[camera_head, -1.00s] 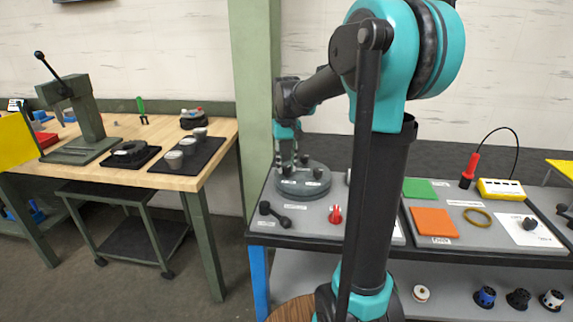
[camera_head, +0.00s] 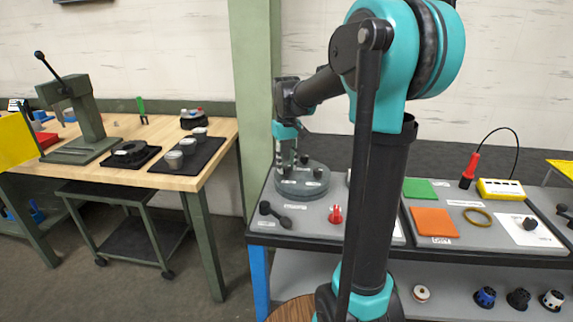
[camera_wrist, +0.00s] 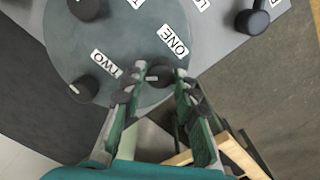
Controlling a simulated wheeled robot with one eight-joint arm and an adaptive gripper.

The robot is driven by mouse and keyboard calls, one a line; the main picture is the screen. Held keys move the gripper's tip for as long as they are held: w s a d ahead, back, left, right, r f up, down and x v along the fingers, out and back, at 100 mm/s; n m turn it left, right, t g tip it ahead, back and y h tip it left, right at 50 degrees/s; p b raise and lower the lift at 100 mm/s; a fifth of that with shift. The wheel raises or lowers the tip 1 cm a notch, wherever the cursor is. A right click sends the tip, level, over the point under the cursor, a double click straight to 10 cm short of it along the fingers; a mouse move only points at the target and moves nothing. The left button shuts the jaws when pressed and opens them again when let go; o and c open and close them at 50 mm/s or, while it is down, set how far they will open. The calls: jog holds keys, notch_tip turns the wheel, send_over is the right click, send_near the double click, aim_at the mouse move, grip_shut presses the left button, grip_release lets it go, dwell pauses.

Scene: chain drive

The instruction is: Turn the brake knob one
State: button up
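Brake knob one (camera_wrist: 159,75) is a dark round knob with a small pale mark, near the edge of a grey disc (camera_wrist: 125,25), beside the label ONE. In the wrist view my gripper (camera_wrist: 160,73) has one fingertip on each side of this knob, drawn in close against it. The fingers partly cover the knob's sides. Knob two (camera_wrist: 83,89) stands to the left beside the label TWO. In the head view my gripper (camera_head: 295,160) is low over the round grey unit (camera_head: 308,188) at the left of the bench.
A dark dumbbell-shaped handle (camera_head: 274,215) and a red part (camera_head: 335,214) lie in front of the disc. An orange pad (camera_head: 434,222) and a green pad (camera_head: 419,189) lie to the right. A green post (camera_head: 254,100) stands just left of the bench.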

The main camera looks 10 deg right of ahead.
aim_at(286, 167)
jog(key=o, duration=0.4)
notch_tip(286, 167, up, 12)
dwell(0.6)
